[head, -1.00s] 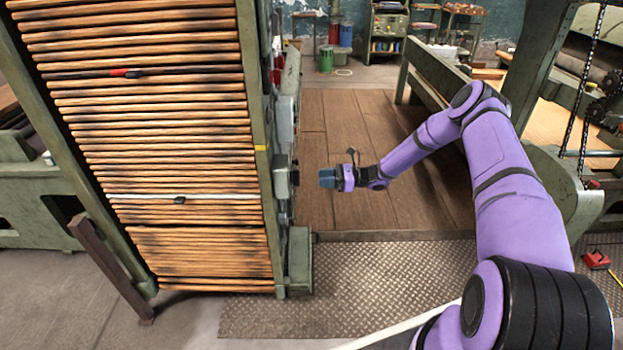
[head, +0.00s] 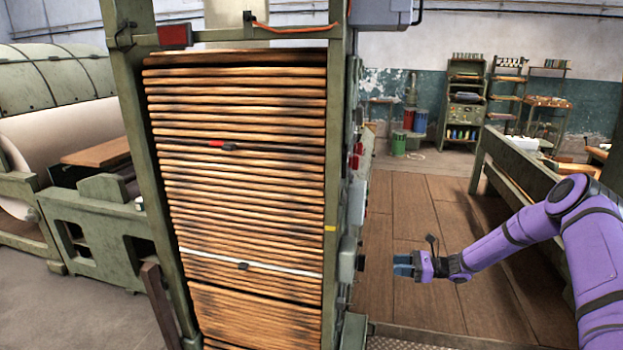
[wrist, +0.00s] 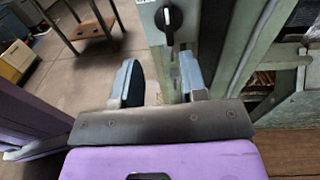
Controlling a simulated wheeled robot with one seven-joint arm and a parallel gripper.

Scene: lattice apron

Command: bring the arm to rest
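My gripper (head: 402,264) is at the end of my purple arm, to the right of the green frame post, above the brown plank floor. In the wrist view, my gripper (wrist: 160,85) has its two blue-grey fingers apart, with nothing between them. A dark rotary knob (wrist: 169,20) on a grey-green panel lies beyond the fingers and is not touched. My arm reaches in from the right edge in the head view.
A green frame (head: 340,150) holds a tall stack of wooden slats (head: 245,180). Grey-green boxes (head: 348,255) jut from its right post, close to my gripper. A green rail (head: 520,170) runs behind my arm. Open plank floor (head: 425,215) lies between.

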